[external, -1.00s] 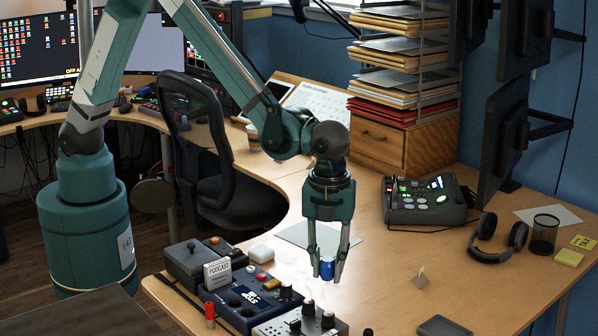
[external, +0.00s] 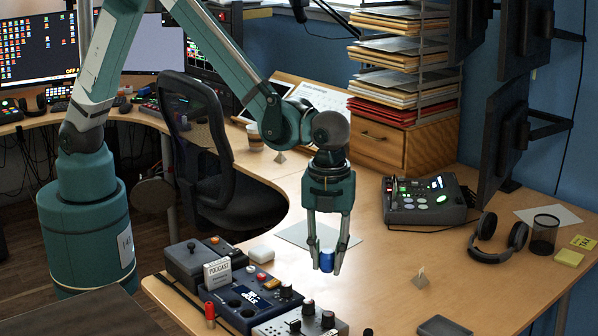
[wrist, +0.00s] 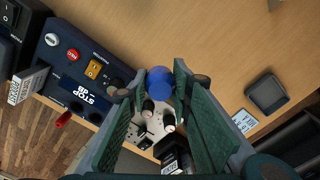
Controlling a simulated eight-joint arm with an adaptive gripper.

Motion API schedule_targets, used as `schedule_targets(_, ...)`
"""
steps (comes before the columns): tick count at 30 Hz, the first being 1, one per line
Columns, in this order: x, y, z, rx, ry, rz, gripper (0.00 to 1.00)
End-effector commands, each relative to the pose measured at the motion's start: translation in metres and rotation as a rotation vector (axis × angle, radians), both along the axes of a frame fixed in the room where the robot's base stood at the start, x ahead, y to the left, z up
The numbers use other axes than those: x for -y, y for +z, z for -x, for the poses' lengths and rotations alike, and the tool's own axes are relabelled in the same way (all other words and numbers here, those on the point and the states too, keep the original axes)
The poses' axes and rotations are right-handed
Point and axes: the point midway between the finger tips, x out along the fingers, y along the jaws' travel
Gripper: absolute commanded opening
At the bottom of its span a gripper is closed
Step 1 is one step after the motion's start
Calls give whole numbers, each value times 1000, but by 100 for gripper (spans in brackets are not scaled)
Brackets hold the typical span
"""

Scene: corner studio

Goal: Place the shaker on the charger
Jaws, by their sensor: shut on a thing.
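The shaker (external: 327,261) is a small blue cylinder with a pale upper part, held between the fingertips of my gripper (external: 328,252). In the wrist view the rounded blue end of the shaker (wrist: 159,84) shows between the two fingers. My gripper points down and holds it above the desk, behind the front consoles. A dark, shallow square pad (external: 443,327) at the desk's front edge may be the charger; I cannot be sure. It also shows right of my gripper in the wrist view (wrist: 266,93).
A blue console with knobs (external: 250,297) and a grey mixer (external: 303,325) stand at front left. A white block (external: 260,252) sits behind them. A small card holder (external: 420,278), headphones (external: 497,238) and a mesh cup (external: 544,233) are to the right. The desk between is mostly clear.

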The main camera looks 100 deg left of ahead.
Motion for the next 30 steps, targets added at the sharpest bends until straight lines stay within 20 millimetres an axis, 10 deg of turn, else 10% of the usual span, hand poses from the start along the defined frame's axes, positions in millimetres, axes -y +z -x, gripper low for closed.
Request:
schedule_targets(11,-48,10,29,0,-36,0,11)
schedule_targets(30,-180,29,145,2,-166,1,11)
